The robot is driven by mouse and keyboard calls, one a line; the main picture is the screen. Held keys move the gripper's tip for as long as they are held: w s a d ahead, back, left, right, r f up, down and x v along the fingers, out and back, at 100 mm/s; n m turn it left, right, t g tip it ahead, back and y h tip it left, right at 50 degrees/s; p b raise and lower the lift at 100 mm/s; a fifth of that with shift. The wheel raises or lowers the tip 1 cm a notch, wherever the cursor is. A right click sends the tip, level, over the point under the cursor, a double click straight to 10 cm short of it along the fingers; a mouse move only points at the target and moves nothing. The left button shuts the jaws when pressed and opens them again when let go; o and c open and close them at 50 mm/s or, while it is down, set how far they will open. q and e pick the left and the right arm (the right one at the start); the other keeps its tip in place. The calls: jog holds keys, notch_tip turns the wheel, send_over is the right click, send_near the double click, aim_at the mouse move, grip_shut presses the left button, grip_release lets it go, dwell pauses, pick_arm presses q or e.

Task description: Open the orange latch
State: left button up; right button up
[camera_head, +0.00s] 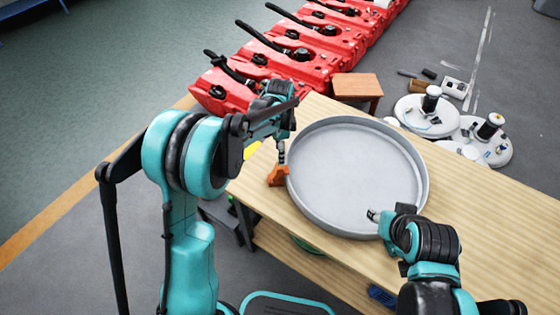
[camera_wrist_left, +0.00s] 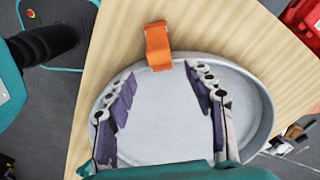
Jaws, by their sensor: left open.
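The orange latch (camera_head: 278,175) sits at the left rim of a round grey pan (camera_head: 291,191) on a wooden table. In the left wrist view the latch (camera_wrist_left: 157,45) is an upright orange strip at the pan's far rim. My left gripper (camera_head: 281,152) is just above the latch in the head view. In the wrist view my left gripper's fingers (camera_wrist_left: 160,80) are spread apart with nothing between them, and the latch lies beyond the tips. My right gripper (camera_head: 373,215) is over the pan's lower right rim; its jaw opening is too small to tell.
The wooden table (camera_head: 480,210) is bare to the right of the pan. A row of red machines (camera_head: 300,65) and a small wooden stool (camera_head: 357,86) stand behind it. Round white scrubber parts (camera_head: 427,115) lie on the floor at the right.

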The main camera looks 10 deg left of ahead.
aim_at(279, 171)
pick_arm(q)
notch_tip(279, 171, down, 7)
jog(key=shift+f+b, duration=0.1)
jog(key=shift+b, duration=0.95)
grip_shut()
